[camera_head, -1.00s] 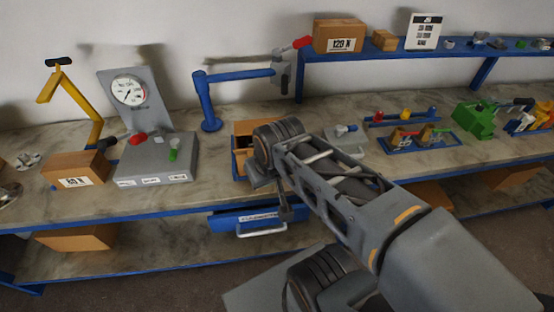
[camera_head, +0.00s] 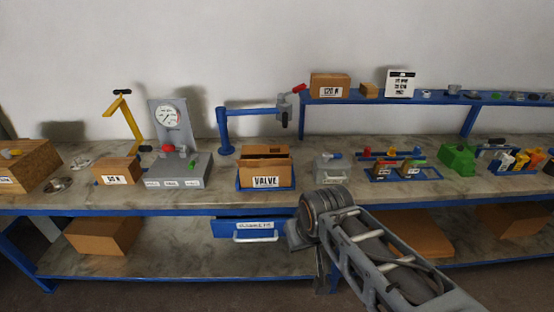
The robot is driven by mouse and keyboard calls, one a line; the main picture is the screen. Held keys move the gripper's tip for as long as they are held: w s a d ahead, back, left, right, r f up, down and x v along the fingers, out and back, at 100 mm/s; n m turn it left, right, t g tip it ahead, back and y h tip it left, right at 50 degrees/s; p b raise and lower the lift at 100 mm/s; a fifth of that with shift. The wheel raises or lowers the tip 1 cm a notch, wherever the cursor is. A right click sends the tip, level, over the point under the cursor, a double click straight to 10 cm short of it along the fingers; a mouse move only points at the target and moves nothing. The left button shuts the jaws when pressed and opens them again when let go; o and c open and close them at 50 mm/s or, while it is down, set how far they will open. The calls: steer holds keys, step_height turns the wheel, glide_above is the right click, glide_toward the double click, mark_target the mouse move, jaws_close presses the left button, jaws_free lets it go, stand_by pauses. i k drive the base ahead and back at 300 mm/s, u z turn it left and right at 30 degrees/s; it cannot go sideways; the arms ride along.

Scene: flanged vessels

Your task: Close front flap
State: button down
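The cardboard box (camera_head: 250,176) marked VALVE stands in a blue holder on the bench, left of the picture's middle. Its top looks at least partly open, with upright cardboard at the back and sides. A plain band runs along the top of its front face, but I cannot tell whether this is the front flap or the box wall. My gripper (camera_head: 298,236) is at the end of my arm, below and right of the box and apart from it in the picture. Its fingers are too small and too hidden to judge.
A blue drawer (camera_head: 249,229) hangs under the bench below the box. A gauge stand (camera_head: 175,170) is left of the box and a grey case (camera_head: 327,167) is right of it. A blue jib arm (camera_head: 224,135) stands behind. The bench edge in front of the box is clear.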

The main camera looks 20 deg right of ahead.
mark_target(255, 163)
steer(key=z, duration=0.15)
steer(key=i, duration=0.75)
steer(key=z, duration=0.95)
steer(key=k, duration=1.1)
steer(key=u, duration=1.5)
steer(key=i, duration=0.5)
